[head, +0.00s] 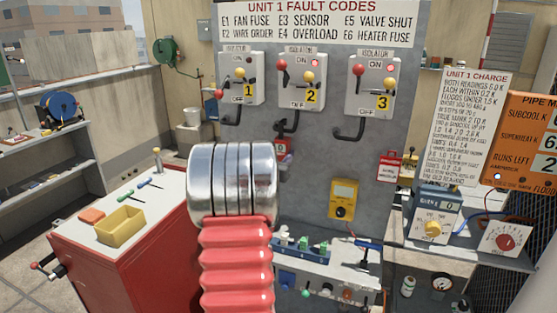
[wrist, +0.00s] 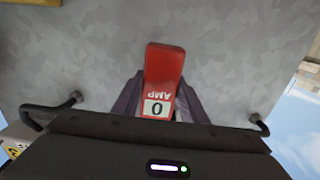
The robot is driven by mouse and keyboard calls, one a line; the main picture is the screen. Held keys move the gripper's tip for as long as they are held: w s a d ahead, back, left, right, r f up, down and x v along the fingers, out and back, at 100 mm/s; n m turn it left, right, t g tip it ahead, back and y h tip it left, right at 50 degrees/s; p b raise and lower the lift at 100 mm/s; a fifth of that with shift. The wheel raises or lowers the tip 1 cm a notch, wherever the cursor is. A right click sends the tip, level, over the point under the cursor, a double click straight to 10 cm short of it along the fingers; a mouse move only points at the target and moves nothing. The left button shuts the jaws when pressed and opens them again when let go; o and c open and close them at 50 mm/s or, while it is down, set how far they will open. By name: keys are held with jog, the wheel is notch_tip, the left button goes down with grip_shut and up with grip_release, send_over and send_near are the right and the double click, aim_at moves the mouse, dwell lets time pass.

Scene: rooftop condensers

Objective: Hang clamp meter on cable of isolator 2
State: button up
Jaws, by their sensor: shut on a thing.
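The clamp meter (wrist: 165,68) is red, with a label reading AMP and 0, upside down in the wrist view. My gripper (wrist: 160,98) is shut on it, a dark finger on each side. Isolator 2 (head: 301,80) is the middle white box on the grey panel. My arm and gripper body hide whether the meter touches the cable; its jaw is not visible.
Isolator 1 (head: 240,78) and isolator 3 (head: 372,83) flank it, each with a black bent cable. A shelf of small tools (head: 350,277) is below, and a red cabinet (head: 130,240) stands at left.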

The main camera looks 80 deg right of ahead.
jog(key=shift+d, duration=0.5)
jog(key=shift+a+f, duration=0.1)
jog(key=shift+f, duration=0.65)
jog(key=o, duration=1.3)
jog(key=shift+f, duration=0.1)
